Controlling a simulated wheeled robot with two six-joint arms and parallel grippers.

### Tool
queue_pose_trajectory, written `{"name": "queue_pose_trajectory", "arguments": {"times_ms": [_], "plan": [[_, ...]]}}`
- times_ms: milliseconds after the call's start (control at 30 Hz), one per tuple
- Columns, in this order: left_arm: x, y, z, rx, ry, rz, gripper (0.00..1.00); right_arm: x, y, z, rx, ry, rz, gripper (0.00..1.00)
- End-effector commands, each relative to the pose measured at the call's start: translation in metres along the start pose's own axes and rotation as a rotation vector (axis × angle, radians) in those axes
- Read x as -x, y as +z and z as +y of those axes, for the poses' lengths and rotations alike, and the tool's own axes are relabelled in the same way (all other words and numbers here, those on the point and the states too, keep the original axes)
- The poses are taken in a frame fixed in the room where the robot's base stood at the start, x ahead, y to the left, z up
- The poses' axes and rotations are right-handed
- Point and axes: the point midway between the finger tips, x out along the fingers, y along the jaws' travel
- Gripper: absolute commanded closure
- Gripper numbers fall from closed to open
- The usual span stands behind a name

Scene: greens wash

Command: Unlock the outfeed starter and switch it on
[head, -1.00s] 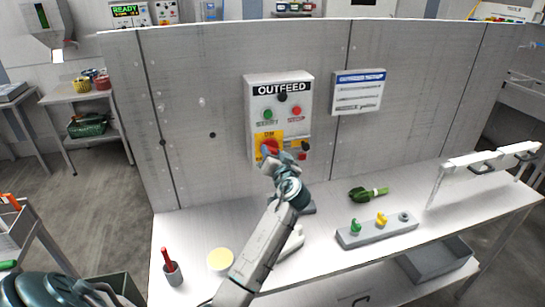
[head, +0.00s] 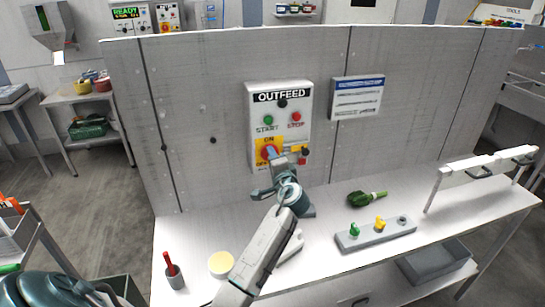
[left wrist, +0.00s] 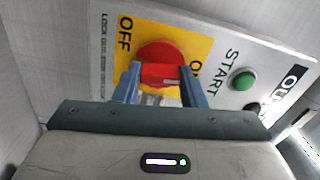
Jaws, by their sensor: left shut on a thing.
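The grey OUTFEED starter box (head: 306,96) is fixed to the upright panel, with a green START button (head: 268,120) and a red STOP button (head: 296,117). Below them is a red rotary handle (head: 269,152) on a yellow ON/OFF plate (head: 262,142). My left gripper (left wrist: 160,82) is shut on the red handle (left wrist: 160,52), one blue finger on each side of its bar. Small dark and red parts (head: 304,152) sit on the box's lower right; I cannot tell whether one is a lock. My right gripper is not in view.
On the white bench are a grey block (head: 375,236) with green and yellow pieces, a dark green item (head: 367,199), a pale yellow disc (head: 221,264) and a grey cup (head: 175,277) with a red-handled tool. A notice (head: 357,97) hangs right of the box.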

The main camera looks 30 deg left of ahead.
Motion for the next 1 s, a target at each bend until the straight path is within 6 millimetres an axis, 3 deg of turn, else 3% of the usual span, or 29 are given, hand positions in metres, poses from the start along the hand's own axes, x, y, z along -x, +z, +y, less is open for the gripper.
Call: {"name": "queue_pose_trajectory", "arguments": {"times_ms": [300, 867, 900, 1000], "plan": [[0.0003, -0.0005, -0.0003, -0.134, 0.0, 0.001, 0.86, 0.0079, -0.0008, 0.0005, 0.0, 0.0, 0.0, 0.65], [0.0002, -0.0003, 0.0006, -0.166, 0.001, 0.001, 0.85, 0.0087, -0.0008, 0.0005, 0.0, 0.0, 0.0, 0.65], [0.0002, -0.0003, 0.0007, -0.166, 0.001, 0.001, 0.61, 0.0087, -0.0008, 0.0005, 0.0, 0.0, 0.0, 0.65], [0.0002, -0.0003, 0.0006, -0.165, 0.001, 0.001, 0.41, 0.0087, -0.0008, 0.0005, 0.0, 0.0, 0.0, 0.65]]}}
